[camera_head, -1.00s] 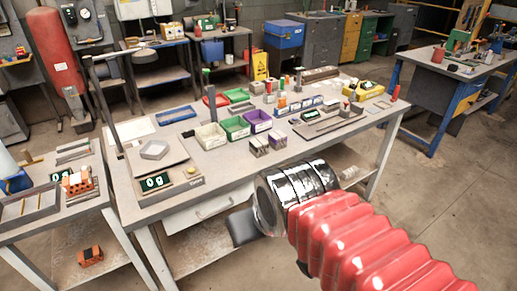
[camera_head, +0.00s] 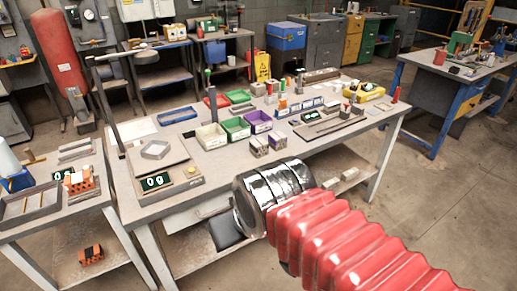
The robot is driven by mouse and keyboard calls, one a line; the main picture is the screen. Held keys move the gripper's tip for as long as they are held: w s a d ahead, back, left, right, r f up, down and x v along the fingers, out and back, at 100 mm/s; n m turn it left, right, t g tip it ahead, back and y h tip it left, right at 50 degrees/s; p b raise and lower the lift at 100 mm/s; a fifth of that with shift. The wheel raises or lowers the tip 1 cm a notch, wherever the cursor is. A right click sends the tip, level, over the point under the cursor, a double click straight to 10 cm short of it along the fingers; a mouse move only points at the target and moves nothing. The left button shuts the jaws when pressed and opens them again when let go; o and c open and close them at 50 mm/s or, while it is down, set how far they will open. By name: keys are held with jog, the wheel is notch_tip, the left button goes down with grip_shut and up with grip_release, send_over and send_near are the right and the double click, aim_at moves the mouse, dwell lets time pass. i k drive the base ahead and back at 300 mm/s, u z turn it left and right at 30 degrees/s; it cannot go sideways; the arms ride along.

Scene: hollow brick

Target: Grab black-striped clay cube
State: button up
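Two small pale blocks with darker markings stand side by side near the front edge of the workbench, a left block (camera_head: 259,147) and a right block (camera_head: 277,141). They are too small to tell whether either is the black-striped clay cube. My arm, with a red ribbed sleeve and a shiny dark wrist, reaches in from the lower right. A dark part at its end, apparently my gripper (camera_head: 228,233), is in front of and below the bench edge, left of and below the blocks. Its fingers cannot be made out.
White, green and purple bins (camera_head: 237,128) stand behind the blocks. A scale (camera_head: 155,182) reading 0 g is at the bench's left. An orange hollow brick (camera_head: 80,183) is on the left table. The bench front right of the blocks is fairly clear.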

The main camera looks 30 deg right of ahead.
aim_at(258, 147)
jog(key=i, duration=1)
